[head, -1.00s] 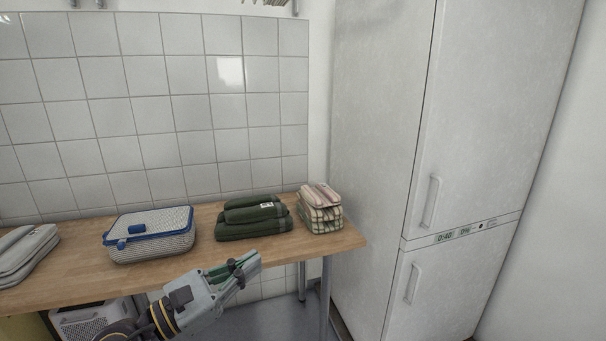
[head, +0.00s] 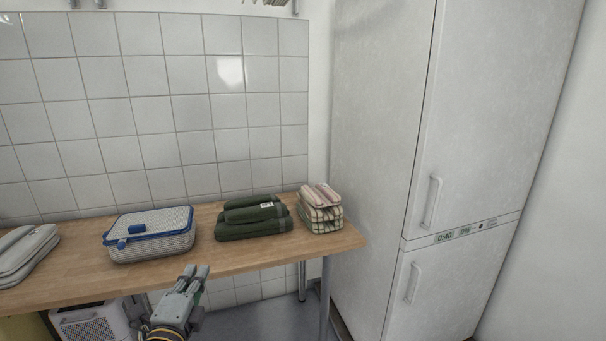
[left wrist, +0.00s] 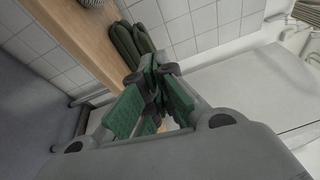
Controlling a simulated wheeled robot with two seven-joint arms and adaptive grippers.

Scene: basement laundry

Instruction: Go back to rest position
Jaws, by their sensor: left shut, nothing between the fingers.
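My left gripper (head: 195,275) is in front of the wooden table's front edge, low in the head view, with no object in it. In the left wrist view its green-padded fingers (left wrist: 155,85) come together at the tips, shut with nothing between them. The wooden table (head: 80,270) stands behind it, and part of it also shows in the left wrist view (left wrist: 85,35). My right gripper is not in view.
On the table are grey folded cloths (head: 25,255), a blue-trimmed case (head: 150,236), dark green towels (head: 252,220) and checked towels (head: 320,210). A tall white fridge (head: 390,130) stands at right. A white appliance (head: 92,325) sits under the table.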

